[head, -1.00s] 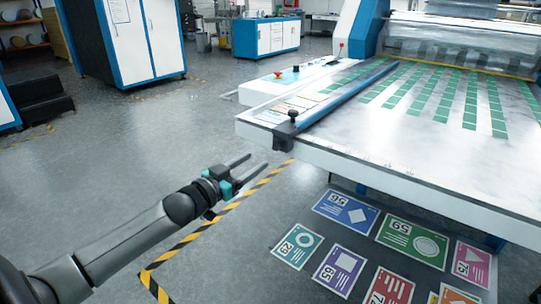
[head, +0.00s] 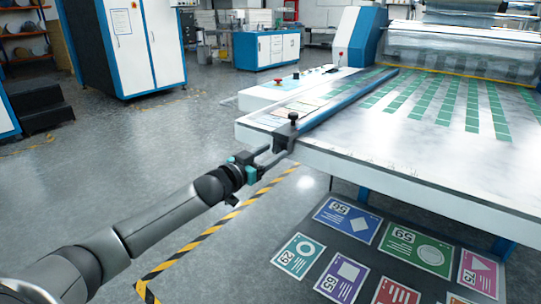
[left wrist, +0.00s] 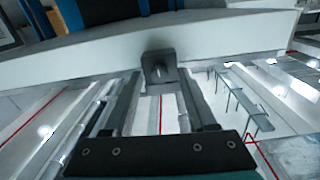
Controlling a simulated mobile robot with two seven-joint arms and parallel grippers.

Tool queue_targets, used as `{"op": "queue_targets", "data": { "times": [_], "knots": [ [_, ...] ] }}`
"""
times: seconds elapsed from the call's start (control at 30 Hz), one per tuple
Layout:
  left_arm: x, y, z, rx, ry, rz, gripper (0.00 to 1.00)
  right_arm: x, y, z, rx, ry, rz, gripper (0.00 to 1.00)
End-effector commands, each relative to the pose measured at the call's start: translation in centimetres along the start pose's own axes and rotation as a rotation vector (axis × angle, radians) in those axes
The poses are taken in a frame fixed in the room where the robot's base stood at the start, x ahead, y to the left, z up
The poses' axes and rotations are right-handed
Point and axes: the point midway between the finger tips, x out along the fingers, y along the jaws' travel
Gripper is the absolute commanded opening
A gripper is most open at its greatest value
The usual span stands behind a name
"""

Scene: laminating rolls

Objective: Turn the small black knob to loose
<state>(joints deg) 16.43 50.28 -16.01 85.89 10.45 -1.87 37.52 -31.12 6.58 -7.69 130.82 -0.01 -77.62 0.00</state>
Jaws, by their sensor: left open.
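The small black knob (head: 293,117) stands upright on a dark clamp block (head: 285,137) at the near left corner of the machine table (head: 400,185). The block sits at the near end of a blue rail (head: 345,100). My left gripper (head: 271,152) is open and empty, its fingertips close to the block, below the knob. Whether they touch it, I cannot tell. In the left wrist view a grey block (left wrist: 160,68) shows ahead, between the two spread fingers of my left gripper (left wrist: 160,88). The knob is not clearly seen there. My right gripper is out of view.
Green patches cover the table top beyond the rail. A panel with a red button (head: 278,81) lies left of the rail. Several numbered cards (head: 347,221) lie on a dark mat below the table. The floor at left is open, with a yellow-black stripe (head: 215,228).

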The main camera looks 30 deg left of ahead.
Motion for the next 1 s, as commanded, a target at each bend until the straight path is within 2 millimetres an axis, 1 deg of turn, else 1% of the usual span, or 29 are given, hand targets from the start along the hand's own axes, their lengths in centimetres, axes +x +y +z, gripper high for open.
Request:
{"op": "queue_targets", "data": {
  "times": [0.23,0.27,0.73,0.77,1.0],
  "knots": [
    [0.04,-0.02,-0.01,0.0,0.0,0.0,0.57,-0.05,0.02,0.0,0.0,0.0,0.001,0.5],
    [0.03,-0.02,0.0,0.0,0.0,0.0,0.55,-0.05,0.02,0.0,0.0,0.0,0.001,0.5],
    [0.02,0.0,0.02,0.0,0.0,0.0,0.02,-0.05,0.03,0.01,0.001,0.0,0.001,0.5],
    [0.02,0.01,0.02,0.0,0.0,0.0,0.0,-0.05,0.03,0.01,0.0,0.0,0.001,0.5],
    [0.02,0.02,0.03,0.0,0.0,0.0,0.0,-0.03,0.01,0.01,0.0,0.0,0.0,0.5]
  ]
}}
